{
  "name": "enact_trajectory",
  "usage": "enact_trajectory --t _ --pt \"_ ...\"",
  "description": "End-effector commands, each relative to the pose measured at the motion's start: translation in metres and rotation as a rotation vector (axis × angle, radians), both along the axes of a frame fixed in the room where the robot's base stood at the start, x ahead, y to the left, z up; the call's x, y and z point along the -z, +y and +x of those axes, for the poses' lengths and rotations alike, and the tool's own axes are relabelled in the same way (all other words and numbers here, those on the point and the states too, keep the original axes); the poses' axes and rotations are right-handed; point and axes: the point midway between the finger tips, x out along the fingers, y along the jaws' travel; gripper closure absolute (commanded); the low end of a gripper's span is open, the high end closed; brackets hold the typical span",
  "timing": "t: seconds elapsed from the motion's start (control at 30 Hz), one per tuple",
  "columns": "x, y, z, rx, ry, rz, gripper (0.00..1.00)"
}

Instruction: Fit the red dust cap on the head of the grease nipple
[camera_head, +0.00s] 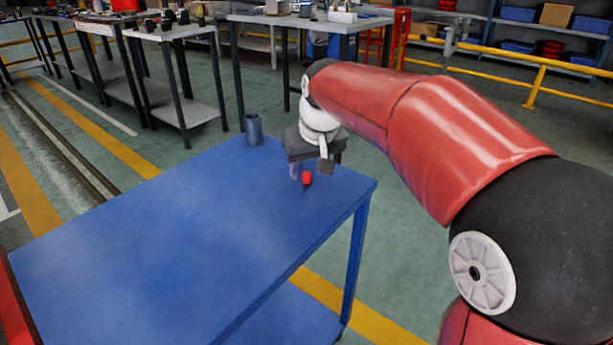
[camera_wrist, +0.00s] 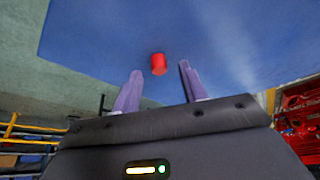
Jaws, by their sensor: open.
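The red dust cap (camera_head: 306,178) is a small red cylinder on the blue table near its far right edge. In the wrist view the red cap (camera_wrist: 158,64) lies beyond the fingertips, roughly in line with the gap between them. My gripper (camera_head: 300,172) is over the table beside the cap; its purple fingers (camera_wrist: 157,72) are open with nothing between them. In the head view my gripper body partly hides the fingers. I cannot make out the grease nipple in either view.
The blue table (camera_head: 150,240) is mostly bare. A grey-blue cup-like cylinder (camera_head: 253,129) stands near its far edge, left of my gripper. Grey workbenches (camera_head: 180,35) with parts stand behind, and a yellow rail (camera_head: 530,80) runs at the back right.

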Motion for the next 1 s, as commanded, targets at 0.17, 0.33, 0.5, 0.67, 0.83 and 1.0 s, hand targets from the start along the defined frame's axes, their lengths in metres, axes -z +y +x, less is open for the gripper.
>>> enact_trajectory --t 0.17,0.33,0.5,0.67,0.83,1.0 --pt "0.0145 0.0019 0.0055 0.001 -0.001 0.001 0.57" --pt "0.0147 0.0019 0.0059 0.001 -0.002 0.001 0.57" --pt "0.0144 0.0019 0.0057 0.001 -0.001 0.001 0.73" --pt "0.0143 0.0018 0.0056 0.001 -0.001 0.001 0.94" --pt "0.0143 0.0018 0.0056 0.001 -0.001 0.001 1.0" --pt "0.0142 0.0018 0.0056 0.001 -0.001 0.001 1.0"
